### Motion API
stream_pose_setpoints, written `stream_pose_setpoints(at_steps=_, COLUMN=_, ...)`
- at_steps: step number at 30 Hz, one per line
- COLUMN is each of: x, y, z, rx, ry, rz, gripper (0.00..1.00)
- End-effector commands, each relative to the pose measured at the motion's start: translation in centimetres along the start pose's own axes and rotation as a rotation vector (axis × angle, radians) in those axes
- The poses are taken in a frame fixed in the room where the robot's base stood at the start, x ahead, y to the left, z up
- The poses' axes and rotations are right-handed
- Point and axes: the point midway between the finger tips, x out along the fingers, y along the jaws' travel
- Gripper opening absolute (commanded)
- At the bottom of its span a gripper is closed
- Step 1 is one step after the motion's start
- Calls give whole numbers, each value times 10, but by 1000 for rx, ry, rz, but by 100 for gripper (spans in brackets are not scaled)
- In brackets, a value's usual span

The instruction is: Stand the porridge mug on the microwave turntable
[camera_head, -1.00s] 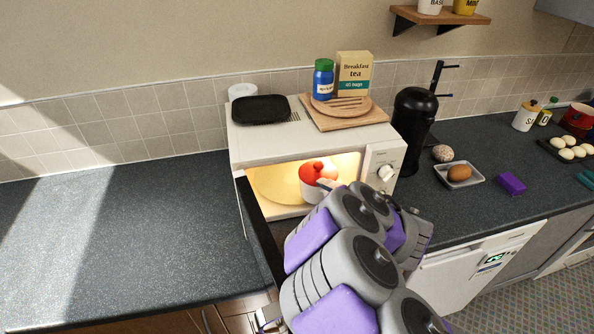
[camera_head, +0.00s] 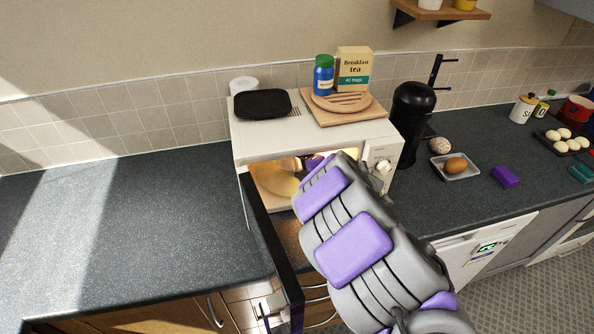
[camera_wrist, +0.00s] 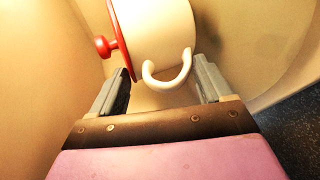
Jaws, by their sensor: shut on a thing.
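The porridge mug (camera_wrist: 160,30) is white with a red lid and knob. In the wrist view it lies sideways in the picture, its handle (camera_wrist: 168,82) between my fingers. My gripper (camera_wrist: 161,88) is shut on the mug at its handle. In the head view my gripper (camera_head: 314,163) reaches into the lit microwave (camera_head: 250,152), and my arm hides most of the mug. The turntable (camera_head: 272,180) shows as a pale yellow disc inside, left of my gripper. Whether the mug's base touches it cannot be told.
The open microwave door (camera_head: 268,240) stands out toward me, left of my arm. A black tray (camera_head: 262,104) and a board (camera_head: 345,114) with a jar and tea box sit on top. A black machine (camera_head: 412,115) stands at right. The left counter is clear.

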Motion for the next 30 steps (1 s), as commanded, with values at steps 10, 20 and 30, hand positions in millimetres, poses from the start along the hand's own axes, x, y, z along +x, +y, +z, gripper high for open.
stream_pose_setpoints(at_steps=10, x=19, y=-32, z=-2, rx=2, ry=-3, rz=-1, gripper=24)
stream_pose_setpoints(at_steps=20, x=18, y=-32, z=-2, rx=0, ry=-2, rz=-3, gripper=90)
stream_pose_setpoints(at_steps=30, x=15, y=-32, z=0, rx=1, ry=-3, rz=-3, gripper=91)
